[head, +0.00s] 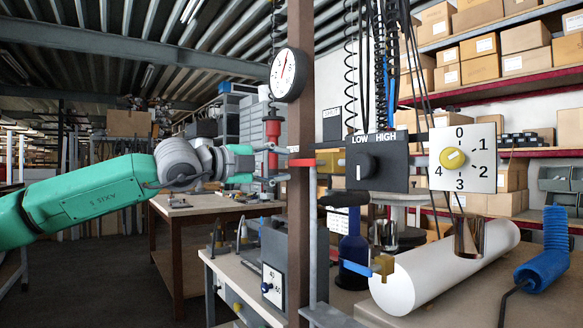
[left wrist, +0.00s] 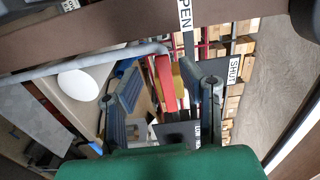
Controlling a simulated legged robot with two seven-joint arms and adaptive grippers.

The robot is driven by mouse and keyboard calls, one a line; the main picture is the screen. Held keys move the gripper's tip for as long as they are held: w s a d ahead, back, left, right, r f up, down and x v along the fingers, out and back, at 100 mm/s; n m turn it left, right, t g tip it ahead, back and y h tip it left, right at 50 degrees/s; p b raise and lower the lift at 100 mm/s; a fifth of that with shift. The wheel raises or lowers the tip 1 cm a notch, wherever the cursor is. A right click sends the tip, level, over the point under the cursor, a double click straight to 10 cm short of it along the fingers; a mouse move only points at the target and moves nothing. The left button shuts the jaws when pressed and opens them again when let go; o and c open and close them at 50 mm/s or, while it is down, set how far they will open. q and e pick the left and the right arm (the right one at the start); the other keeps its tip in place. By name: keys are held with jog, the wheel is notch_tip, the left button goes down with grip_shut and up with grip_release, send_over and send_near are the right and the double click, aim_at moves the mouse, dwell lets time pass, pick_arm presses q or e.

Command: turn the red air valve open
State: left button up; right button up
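The red valve lever (head: 302,162) sticks out level at the brown post in the head view, beside a grey vertical pipe. In the left wrist view the red lever (left wrist: 167,84) runs from the grey pipe down between my fingers. My left gripper (head: 280,165) is at the lever from the left. In its wrist view the left gripper (left wrist: 166,98) is open, with one finger on each side of the lever and gaps showing. An OPEN label (left wrist: 186,14), partly cut off, and a SHUT label (left wrist: 234,68) show there. My right gripper is not in view.
A round gauge (head: 289,74) hangs on the brown post (head: 301,230). To the right are a LOW/HIGH switch box (head: 395,165) and a numbered dial (head: 480,160).

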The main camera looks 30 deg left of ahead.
pick_arm(q)
jog(key=v, duration=0.8)
jog(key=shift+s+a+f, duration=0.15)
jog(key=shift+s+a, duration=0.05)
jog(key=shift+a, duration=0.25)
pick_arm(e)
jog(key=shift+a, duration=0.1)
pick_arm(q)
jog(key=shift+a+f, duration=0.1)
jog(key=shift+a, duration=0.15)
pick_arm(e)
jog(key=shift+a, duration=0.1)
